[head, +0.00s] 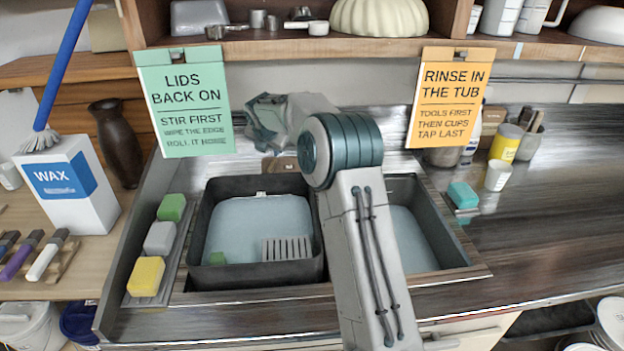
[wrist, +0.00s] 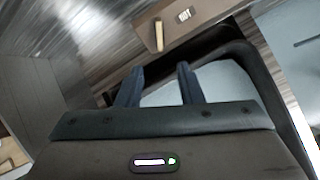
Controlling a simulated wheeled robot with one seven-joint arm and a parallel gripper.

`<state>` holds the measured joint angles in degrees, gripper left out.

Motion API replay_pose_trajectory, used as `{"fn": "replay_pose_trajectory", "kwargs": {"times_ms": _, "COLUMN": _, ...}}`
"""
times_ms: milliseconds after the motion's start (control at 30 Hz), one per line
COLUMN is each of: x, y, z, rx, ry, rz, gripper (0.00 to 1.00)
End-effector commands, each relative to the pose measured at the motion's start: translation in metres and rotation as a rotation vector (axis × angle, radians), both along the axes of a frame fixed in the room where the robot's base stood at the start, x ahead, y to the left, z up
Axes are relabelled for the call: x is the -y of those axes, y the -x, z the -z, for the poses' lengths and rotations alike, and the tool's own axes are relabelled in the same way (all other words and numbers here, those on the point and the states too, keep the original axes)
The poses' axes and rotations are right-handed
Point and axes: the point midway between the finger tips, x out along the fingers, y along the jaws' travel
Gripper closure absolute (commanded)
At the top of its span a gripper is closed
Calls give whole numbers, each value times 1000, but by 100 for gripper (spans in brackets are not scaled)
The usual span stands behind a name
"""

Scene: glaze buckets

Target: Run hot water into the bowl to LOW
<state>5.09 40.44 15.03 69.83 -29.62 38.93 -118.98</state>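My gripper (wrist: 158,86) is open and empty in the wrist view, its two dark fingers apart above the tub's edge. Just beyond the fingertips is a brown tap box (wrist: 195,22) with a short pale lever (wrist: 158,36) and a small label that seems to read HOT. In the head view part of a brown box (head: 284,164) shows behind the sink, mostly hidden by my arm. A cream ribbed bowl (head: 380,17) and a white bowl (head: 601,24) stand on the upper shelf; I cannot tell which is the task's bowl. No LOW mark is visible.
A dark tub (head: 262,274) of water with a grate sits in the left basin; the right basin (head: 408,240) also holds water. Sponges (head: 146,276) line the left rim. Two hanging signs (head: 184,102) (head: 449,105) flank my arm. The right counter (head: 545,215) has free room.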

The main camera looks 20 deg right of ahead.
Motion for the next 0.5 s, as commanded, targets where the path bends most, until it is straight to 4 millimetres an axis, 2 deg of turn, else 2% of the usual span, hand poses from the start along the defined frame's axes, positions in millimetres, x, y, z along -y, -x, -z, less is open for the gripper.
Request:
{"fn": "replay_pose_trajectory", "kwargs": {"times_ms": 133, "x": 14, "y": -12, "z": -7, "rx": -63, "ry": -36, "rz": -1, "gripper": 66}}
{"fn": "replay_pose_trajectory", "kwargs": {"times_ms": 300, "x": 18, "y": -19, "z": -13, "rx": -119, "ry": -83, "rz": -39, "gripper": 66}}
{"fn": "replay_pose_trajectory", "kwargs": {"times_ms": 500, "x": 17, "y": -24, "z": -4, "rx": -134, "ry": -98, "rz": -56, "gripper": 66}}
